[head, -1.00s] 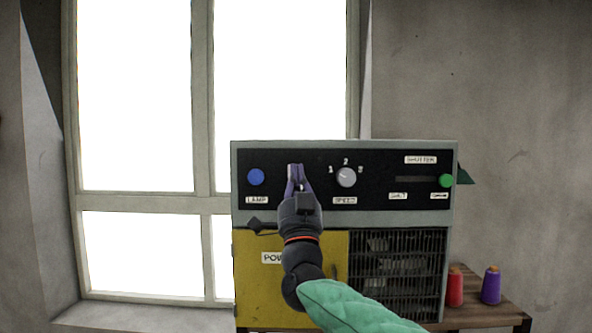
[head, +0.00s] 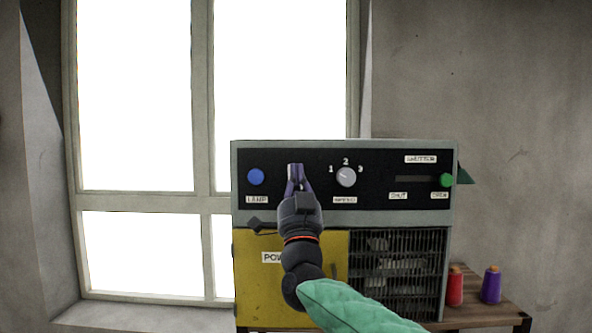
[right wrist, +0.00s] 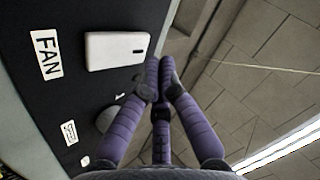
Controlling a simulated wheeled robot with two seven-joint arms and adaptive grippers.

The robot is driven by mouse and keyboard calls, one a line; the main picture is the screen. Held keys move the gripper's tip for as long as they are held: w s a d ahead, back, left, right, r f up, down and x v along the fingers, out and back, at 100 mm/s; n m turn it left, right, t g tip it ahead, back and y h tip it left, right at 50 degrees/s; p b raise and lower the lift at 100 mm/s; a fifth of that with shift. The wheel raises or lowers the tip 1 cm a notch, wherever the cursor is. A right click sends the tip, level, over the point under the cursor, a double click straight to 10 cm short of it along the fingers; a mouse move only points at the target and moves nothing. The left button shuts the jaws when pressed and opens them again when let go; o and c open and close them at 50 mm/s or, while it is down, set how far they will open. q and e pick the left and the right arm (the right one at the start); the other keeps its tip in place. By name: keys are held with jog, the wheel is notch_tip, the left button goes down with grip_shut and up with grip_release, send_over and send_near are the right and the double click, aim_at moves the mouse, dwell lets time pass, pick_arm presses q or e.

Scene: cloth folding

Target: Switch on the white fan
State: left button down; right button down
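A white rocker switch (right wrist: 116,51) sits on the black panel above a FAN label (right wrist: 47,54) in the right wrist view. In the head view it is mostly hidden behind my right gripper (head: 297,178), and the label is hidden too. My right gripper stands in front of the panel (head: 400,160), between the blue lamp button and the speed knob. Its purple fingers (right wrist: 160,78) are drawn together at the tips, with nothing between them, beside the switch's edge. I cannot tell whether they touch it. My left gripper is out of view.
The panel also has a blue lamp button (head: 256,177), a speed knob (head: 346,177) and a green shutter slider knob (head: 447,180). Below are a yellow power door (head: 250,290) and a dark grille (head: 400,270). Red (head: 455,287) and purple (head: 491,285) spools stand on a wooden table at right.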

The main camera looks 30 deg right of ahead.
jog(key=shift+w, duration=0.1)
jog(key=shift+w+d, duration=0.2)
jog(key=shift+w, duration=0.1)
jog(key=shift+w+d+r+b, duration=0.1)
jog(key=shift+w+d+b, duration=0.1)
jog(key=shift+w+b, duration=0.1)
dwell(1.1)
jog(key=shift+s, duration=0.1)
jog(key=shift+s+a+b, duration=0.45)
jog(key=shift+s+b, duration=0.2)
jog(key=shift+b, duration=0.05)
jog(key=shift+s+a+f+b, duration=0.15)
jog(key=shift+s+a+b, duration=0.3)
jog(key=shift+s, duration=0.25)
jog(key=shift+s+a+f+b, duration=0.15)
jog(key=shift+s+a+b, duration=0.3)
jog(key=shift+s, duration=0.3)
jog(key=shift+s+a+f+b, duration=0.15)
jog(key=shift+s+a+b, duration=0.3)
jog(key=shift+s, duration=0.25)
